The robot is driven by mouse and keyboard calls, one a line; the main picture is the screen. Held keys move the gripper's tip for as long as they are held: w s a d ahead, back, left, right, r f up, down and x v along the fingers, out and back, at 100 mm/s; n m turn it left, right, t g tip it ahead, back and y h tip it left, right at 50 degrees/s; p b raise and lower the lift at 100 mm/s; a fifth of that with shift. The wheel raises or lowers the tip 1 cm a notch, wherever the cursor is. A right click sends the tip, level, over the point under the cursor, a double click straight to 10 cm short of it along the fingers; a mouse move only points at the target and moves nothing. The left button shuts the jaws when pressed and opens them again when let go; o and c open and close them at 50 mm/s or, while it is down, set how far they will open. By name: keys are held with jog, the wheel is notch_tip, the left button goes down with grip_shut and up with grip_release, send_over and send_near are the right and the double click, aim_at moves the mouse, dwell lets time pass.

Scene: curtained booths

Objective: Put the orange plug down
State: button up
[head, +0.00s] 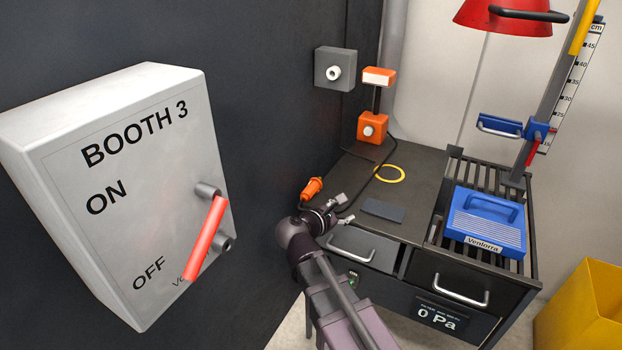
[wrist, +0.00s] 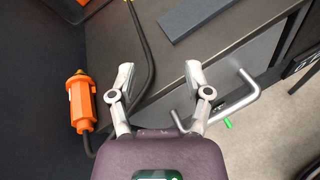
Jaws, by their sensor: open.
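The orange plug (head: 312,188) is by the left front corner of the dark bench, next to the dark wall. It also shows in the wrist view (wrist: 80,104), left of my gripper, with a black cable close by. I cannot tell what supports it. My gripper (head: 340,207) is at the bench's front left edge. In the wrist view its two fingers (wrist: 158,76) are spread apart with nothing between them. The plug is outside the fingers and apart from them.
The bench top (head: 412,178) holds a yellow ring (head: 389,174), a dark flat block (head: 383,211) and an orange lamp-like device (head: 371,128). Drawer handles (head: 352,253) stick out below my gripper. A blue case (head: 486,222) lies on the slatted right part. A grey switch box (head: 120,190) fills the left.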

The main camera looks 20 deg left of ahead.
jog(key=d+r+m+g+p, duration=0.1)
jog(key=d+m+p, duration=0.1)
jog(key=d, duration=0.1)
jog(key=d+r+m+g+p, duration=0.1)
jog(key=d+m+p, duration=0.1)
jog(key=d, duration=0.2)
jog(key=d+r+m+g+p, duration=0.1)
jog(key=d+m+g+p, duration=0.1)
jog(key=d, duration=0.1)
jog(key=shift+w+d+r+h+p, duration=0.15)
jog(key=shift+w+r+h+p, duration=0.05)
jog(key=shift+w+h+p, duration=0.2)
jog(key=s+d+r+m+g+y+p, duration=0.35)
jog(key=d+r+m+p, duration=0.25)
jog(key=d+m+p, duration=0.3)
jog(key=s+d+r+m+g+y+p, duration=0.2)
jog(key=d+r+m+g+p, duration=0.3)
jog(key=d+m+p, duration=0.4)
jog(key=w+a+f+m+t+b, duration=0.1)
jog(key=w+a, duration=0.1)
jog(key=a, duration=1.1)
jog(key=w+a+f+m+t+b, duration=0.1)
jog(key=w+a, duration=0.2)
jog(key=a, duration=1.1)
jog(key=w+a+f+m+t+b, duration=0.1)
jog(key=w+a+f, duration=0.1)
jog(key=a, duration=1.1)
jog(key=shift+w+a+m+t+y+b, duration=0.35)
jog(key=shift+w+y, duration=0.1)
jog(key=shift+w, duration=0.2)
